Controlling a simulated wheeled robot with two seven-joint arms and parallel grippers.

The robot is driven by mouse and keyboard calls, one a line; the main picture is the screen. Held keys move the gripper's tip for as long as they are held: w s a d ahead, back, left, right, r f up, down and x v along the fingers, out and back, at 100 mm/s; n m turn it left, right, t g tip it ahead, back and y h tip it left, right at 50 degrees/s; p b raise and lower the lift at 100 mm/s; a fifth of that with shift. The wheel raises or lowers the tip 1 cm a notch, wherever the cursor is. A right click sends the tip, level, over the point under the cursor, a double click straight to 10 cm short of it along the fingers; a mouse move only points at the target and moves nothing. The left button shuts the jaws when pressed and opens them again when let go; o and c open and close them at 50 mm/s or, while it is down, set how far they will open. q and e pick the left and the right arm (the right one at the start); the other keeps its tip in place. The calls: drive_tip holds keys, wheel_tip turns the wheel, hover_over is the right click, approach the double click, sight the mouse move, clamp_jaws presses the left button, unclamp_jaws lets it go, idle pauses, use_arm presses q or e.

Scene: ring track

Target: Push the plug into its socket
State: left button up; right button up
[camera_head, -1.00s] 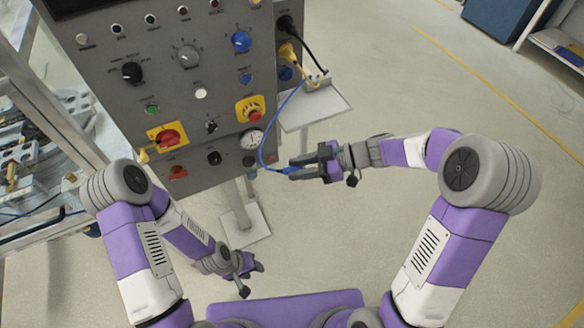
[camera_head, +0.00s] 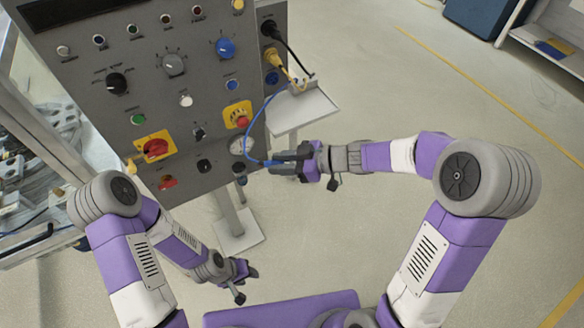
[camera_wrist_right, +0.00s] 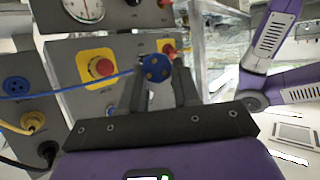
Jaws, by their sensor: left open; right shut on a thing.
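The blue plug (camera_wrist_right: 157,68) sits between the fingers of my right gripper (camera_wrist_right: 160,85), which is shut on it. Several small brass-coloured spots show on its round face. In the head view my right gripper (camera_head: 281,162) is in front of the panel's lower right edge, with the blue cable (camera_head: 247,138) at its fingertips. The blue socket (camera_head: 272,77) is on the panel's right side, under a yellow plug. It looks empty in the wrist view (camera_wrist_right: 15,85), left of my gripper and apart from the plug. My left gripper (camera_head: 248,270) is open, low and away from the panel.
The grey control panel (camera_head: 160,100) carries knobs, buttons and a gauge (camera_head: 241,145). A yellow plug (camera_head: 272,57) and a black plug (camera_head: 270,30) fill sockets above the blue one. A small grey shelf (camera_head: 303,107) juts out nearby.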

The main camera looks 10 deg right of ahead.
drive_tip(key=w+a+m+t+h, duration=0.1)
drive_tip(key=w+a+m+t, duration=0.2)
drive_tip(key=w+a, duration=0.2)
drive_tip(key=shift+h, duration=0.3)
drive_tip(key=shift+d+f, duration=0.1)
drive_tip(key=s+d+f+n+g+h, duration=0.2)
drive_tip(key=f+n+g, duration=0.7)
drive_tip(key=n+g, duration=0.8)
drive_tip(key=shift+s+d+f+g, duration=0.25)
drive_tip(key=shift+s+d+g, duration=0.25)
drive_tip(key=shift+d, duration=0.4)
